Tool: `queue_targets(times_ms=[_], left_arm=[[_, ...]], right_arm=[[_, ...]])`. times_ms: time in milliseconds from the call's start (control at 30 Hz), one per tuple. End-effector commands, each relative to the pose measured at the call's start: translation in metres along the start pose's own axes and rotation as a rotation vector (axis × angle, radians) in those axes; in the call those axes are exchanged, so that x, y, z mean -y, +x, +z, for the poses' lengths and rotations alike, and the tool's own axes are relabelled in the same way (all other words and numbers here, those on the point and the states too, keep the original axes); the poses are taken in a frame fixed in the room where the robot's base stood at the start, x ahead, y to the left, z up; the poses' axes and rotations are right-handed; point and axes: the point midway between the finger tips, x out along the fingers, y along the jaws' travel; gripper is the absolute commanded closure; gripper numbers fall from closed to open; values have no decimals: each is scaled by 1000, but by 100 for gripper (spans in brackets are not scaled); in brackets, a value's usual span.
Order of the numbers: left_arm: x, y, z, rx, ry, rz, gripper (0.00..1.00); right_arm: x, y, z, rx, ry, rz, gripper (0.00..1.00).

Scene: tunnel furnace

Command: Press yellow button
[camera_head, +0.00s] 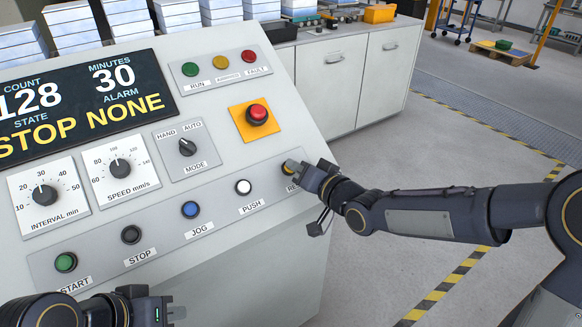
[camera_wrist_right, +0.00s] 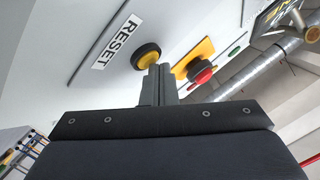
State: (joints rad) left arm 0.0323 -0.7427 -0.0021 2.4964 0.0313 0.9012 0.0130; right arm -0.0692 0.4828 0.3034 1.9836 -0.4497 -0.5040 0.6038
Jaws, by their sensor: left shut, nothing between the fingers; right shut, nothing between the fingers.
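The yellow button (camera_wrist_right: 148,60), in a black ring beside the RESET label, shows in the right wrist view. In the head view the yellow button (camera_head: 287,171) is at the right end of the lower button row, largely hidden by my right gripper (camera_head: 292,166). That gripper is shut and empty. In the right wrist view its fingertips (camera_wrist_right: 160,72) overlap the button's lower right edge; I cannot tell whether they touch it. My left gripper (camera_head: 172,312) is shut and empty at the bottom left, in front of the panel's lower edge.
The sloped panel (camera_head: 240,170) also carries green START, black STOP, blue JOG and white PUSH buttons. A red emergency button (camera_head: 257,114) on a yellow plate sits above the row. Dials and a display are at left.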

Motion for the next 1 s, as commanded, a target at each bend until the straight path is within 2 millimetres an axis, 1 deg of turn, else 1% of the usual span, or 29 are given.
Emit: queue_targets(times_ms=[400,767,1000], left_arm=[[0,1,0,0,0,0,100],[-3,-6,-3,0,0,0,100],[-2,-5,-3,0,0,0,100]], right_arm=[[-1,0,1,3,1,1,100],[8,-12,-8,2,0,2,100],[8,-12,-8,2,0,1,100]])
